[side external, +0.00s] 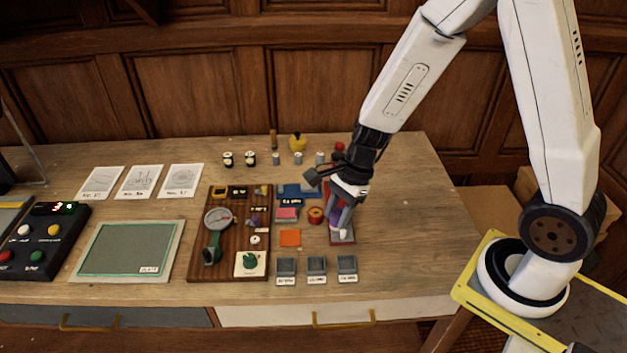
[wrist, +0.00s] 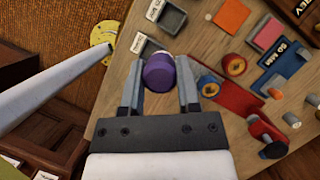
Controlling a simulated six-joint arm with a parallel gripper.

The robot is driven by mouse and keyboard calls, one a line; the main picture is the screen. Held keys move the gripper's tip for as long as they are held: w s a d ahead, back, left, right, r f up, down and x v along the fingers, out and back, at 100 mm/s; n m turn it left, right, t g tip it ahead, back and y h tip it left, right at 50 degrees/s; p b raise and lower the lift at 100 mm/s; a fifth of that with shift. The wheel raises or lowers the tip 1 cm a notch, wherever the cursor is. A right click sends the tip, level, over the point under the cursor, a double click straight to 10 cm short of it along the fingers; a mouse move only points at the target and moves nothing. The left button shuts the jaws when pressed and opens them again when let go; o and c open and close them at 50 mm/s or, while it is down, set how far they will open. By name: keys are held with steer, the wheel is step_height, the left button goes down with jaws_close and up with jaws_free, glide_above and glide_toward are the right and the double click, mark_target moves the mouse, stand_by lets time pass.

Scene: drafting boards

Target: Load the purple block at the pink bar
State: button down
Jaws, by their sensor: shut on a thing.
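My gripper (wrist: 160,90) is shut on the purple block (wrist: 158,73), which sits between its two fingertips in the wrist view. In the side view my gripper (side external: 341,208) is over a dark red piece (side external: 342,238) on the right of the parts, and the block is mostly hidden by the fingers. The pink bar (side external: 287,214) lies to the left of my gripper, beside a blue labelled piece; it also shows in the wrist view (wrist: 268,33) at the upper right.
An orange square (side external: 290,238) and a red-orange round part (side external: 316,215) lie near the pink bar. Several small grey bins (side external: 317,265) stand along the front. A wooden board with a gauge (side external: 229,260) is to the left. The table's right side is clear.

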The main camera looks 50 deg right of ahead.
steer(key=w+d+f, duration=0.1)
steer(key=w+f, duration=0.1)
steer(key=w, duration=0.7)
steer(key=w+d+f, duration=0.2)
steer(key=w, duration=0.8)
steer(key=shift+f, duration=0.2)
steer(key=shift+f, duration=2.85)
steer(key=shift+s+f, duration=0.1)
steer(key=shift+f, duration=0.55)
stand_by(0.3)
steer(key=shift+r, duration=0.2)
step_height(320, 180, up, 7)
stand_by(1.0)
steer(key=shift+f, duration=0.1)
stand_by(0.5)
